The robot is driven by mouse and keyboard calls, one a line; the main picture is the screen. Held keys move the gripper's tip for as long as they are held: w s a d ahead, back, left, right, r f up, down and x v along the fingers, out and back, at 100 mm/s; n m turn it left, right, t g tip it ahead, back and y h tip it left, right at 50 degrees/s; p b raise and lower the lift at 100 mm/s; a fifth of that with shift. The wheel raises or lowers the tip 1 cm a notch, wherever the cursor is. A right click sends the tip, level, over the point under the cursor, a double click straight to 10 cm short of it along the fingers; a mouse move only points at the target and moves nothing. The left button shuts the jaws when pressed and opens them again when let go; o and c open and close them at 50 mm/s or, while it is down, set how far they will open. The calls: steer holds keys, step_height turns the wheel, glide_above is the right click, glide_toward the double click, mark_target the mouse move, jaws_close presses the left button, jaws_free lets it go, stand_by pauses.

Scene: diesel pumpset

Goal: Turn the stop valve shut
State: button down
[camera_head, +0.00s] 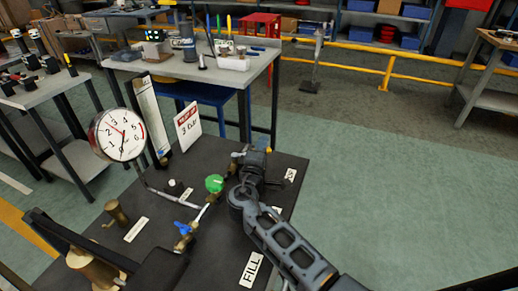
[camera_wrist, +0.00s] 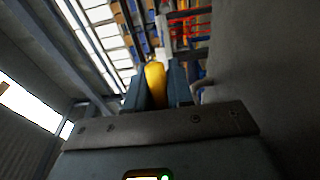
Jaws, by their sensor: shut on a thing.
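My gripper (camera_wrist: 157,88) is shut on a yellow handle (camera_wrist: 154,78), which stands between its two dark fingers in the wrist view. In the head view my gripper (camera_head: 244,156) is at the back right of the dark bench top, with a small yellow end (camera_head: 236,154) showing at its left. My gripper hides most of the handle and whatever it is fixed to. I cannot tell which part is labelled as the stop valve.
A round dial gauge (camera_head: 118,135) stands at the left of the dark bench top (camera_head: 215,262). A sign card (camera_head: 188,126) stands behind the pipework. A brass fitting (camera_head: 117,212) is at the left. A grey workbench (camera_head: 190,68) stands behind; the floor to the right is clear.

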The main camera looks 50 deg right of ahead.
steer(key=shift+s+a+m+g+h+b, duration=0.25)
steer(key=shift+m+g+h+b, duration=0.1)
steer(key=shift+m+g, duration=0.15)
steer(key=shift+s+a+m+g+h+b, duration=0.15)
steer(key=shift+s+m+g+h+b, duration=0.1)
steer(key=shift+m+g+b, duration=0.25)
steer(key=shift+s+g, duration=0.1)
steer(key=shift+g, duration=0.2)
steer(key=c, duration=1.1)
jaws_free()
steer(key=shift+o, duration=0.4)
step_height(320, 180, up, 4)
steer(key=o, duration=0.6)
steer(key=shift+s+d+r, duration=0.55)
steer(key=shift+d+r, duration=0.05)
steer(key=shift+c, duration=0.2)
steer(key=s+d+r, duration=0.4)
steer(key=s, duration=0.1)
steer(key=s+d+r, duration=0.2)
steer(key=shift+s+d+p, duration=0.35)
steer(key=c, duration=0.6)
